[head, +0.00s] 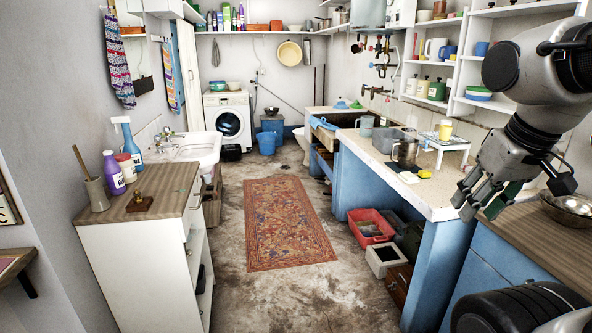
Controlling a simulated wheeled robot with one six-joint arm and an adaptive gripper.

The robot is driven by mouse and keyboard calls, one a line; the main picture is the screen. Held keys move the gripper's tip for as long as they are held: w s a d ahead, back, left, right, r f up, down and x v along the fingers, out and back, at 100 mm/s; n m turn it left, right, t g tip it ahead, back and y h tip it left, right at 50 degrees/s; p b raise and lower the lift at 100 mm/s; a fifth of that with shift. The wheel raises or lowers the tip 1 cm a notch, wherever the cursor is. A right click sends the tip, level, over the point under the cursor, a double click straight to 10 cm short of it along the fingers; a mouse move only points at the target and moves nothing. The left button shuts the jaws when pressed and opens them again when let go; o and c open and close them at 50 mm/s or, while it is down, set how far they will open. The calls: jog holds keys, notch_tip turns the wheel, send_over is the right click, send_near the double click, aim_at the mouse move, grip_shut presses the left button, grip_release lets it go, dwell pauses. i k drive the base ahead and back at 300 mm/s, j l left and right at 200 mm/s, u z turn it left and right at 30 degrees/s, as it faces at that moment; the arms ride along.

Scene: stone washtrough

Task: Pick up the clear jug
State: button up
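A see-through, brownish-grey jug (406,152) stands upright on the pale stone counter (440,198), right of centre. It looks like the clear jug. My gripper (478,208) hangs at the right, nearer to me than the jug and to its right. Its fingers point down and to the left and are apart, with nothing seen between them. My gripper does not touch the jug.
A small white stand (452,143) with a yellow-and-white cup (445,130) is right of the jug. A grey basin (388,139) and a grey-blue jug (366,126) are behind it. A yellow sponge (425,174) lies in front.

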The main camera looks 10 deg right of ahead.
aim_at(366, 122)
jog(key=i+j+z, duration=0.1)
jog(key=i+z, duration=0.2)
jog(key=i, duration=0.2)
jog(key=i+j+z, duration=0.25)
jog(key=i, duration=0.2)
jog(key=i+j+z, duration=0.3)
jog(key=i, duration=0.15)
jog(key=i+j+u, duration=0.1)
jog(key=i+j, duration=0.6)
jog(key=i, duration=0.3)
jog(key=i+j+u, duration=0.15)
jog(key=i+j, duration=0.2)
jog(key=i, duration=0.15)
jog(key=i+j+u, duration=0.1)
jog(key=i+j, duration=0.15)
jog(key=i, duration=0.3)
